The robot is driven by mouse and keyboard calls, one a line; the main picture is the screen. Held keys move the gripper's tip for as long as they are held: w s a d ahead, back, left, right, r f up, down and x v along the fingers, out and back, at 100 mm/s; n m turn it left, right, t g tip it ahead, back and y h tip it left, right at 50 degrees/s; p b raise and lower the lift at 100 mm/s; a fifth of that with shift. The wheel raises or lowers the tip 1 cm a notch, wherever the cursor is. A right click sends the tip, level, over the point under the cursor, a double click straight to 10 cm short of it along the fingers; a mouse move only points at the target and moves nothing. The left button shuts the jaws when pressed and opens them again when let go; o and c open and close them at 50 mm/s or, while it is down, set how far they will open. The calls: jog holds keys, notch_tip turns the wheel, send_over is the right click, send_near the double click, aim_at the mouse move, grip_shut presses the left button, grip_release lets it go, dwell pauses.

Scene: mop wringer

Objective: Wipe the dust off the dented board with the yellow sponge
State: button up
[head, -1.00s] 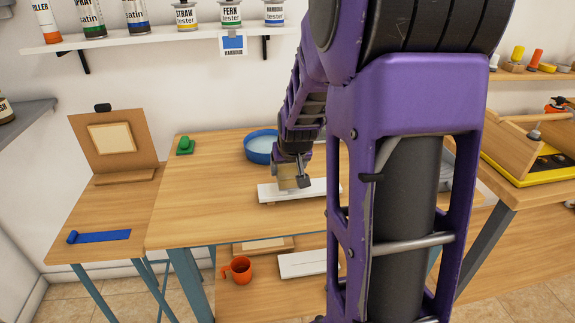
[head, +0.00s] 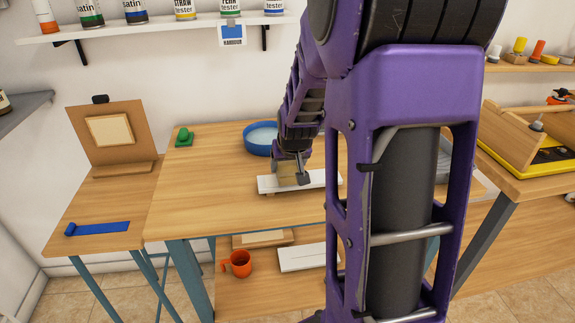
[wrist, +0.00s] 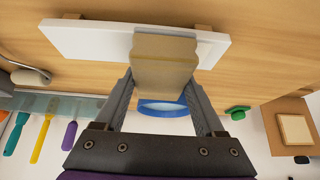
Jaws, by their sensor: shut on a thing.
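The white board (head: 323,178) lies on wooden supports on the middle table; it also shows in the wrist view (wrist: 85,38). I cannot make out its dent or any dust at this size. My gripper (head: 290,170) is over the left-middle part of the board, shut on the sponge (wrist: 163,68). The sponge looks dull tan-yellow and sits between both fingers. Its far end overlaps the board in the wrist view; whether it presses on the surface I cannot tell. The sponge also shows in the head view (head: 287,178).
A blue bowl (head: 253,141) stands just behind the board. A green object (head: 184,139) is at the table's back left. An orange mug (head: 238,264) and another white board (head: 302,257) are on the lower shelf. My arm hides the table's right part. The table's left front is clear.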

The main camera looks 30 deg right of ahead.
aim_at(263, 178)
jog(key=shift+f+b, duration=0.55)
jog(key=shift+f, duration=0.05)
jog(key=shift+w+a+b, duration=0.15)
jog(key=shift+w+a, duration=0.15)
jog(key=shift+a, duration=0.7)
jog(key=shift+w+a+b, duration=0.2)
jog(key=shift+w+a, duration=0.05)
jog(key=shift+a, duration=0.7)
jog(key=shift+w+a+b, duration=0.15)
jog(key=shift+w+a, duration=0.15)
jog(key=shift+a, duration=0.7)
jog(key=shift+d, duration=0.1)
jog(key=shift+s+d, duration=0.3)
jog(key=shift+d, duration=0.65)
jog(key=shift+s+d, duration=0.3)
jog(key=shift+d, duration=0.6)
jog(key=shift+s+d, duration=0.3)
jog(key=shift+d, duration=0.65)
jog(key=shift+w+a+p, duration=0.3)
jog(key=shift+a+p, duration=0.05)
jog(key=shift+a, duration=0.55)
jog(key=shift+w+a+f, duration=0.1)
jog(key=shift+w+a, duration=0.2)
jog(key=shift+a, duration=0.7)
jog(key=shift+w+a+f, duration=0.1)
jog(key=shift+w+a, duration=0.15)
jog(key=shift+a, duration=0.75)
jog(key=shift+r, duration=0.1)
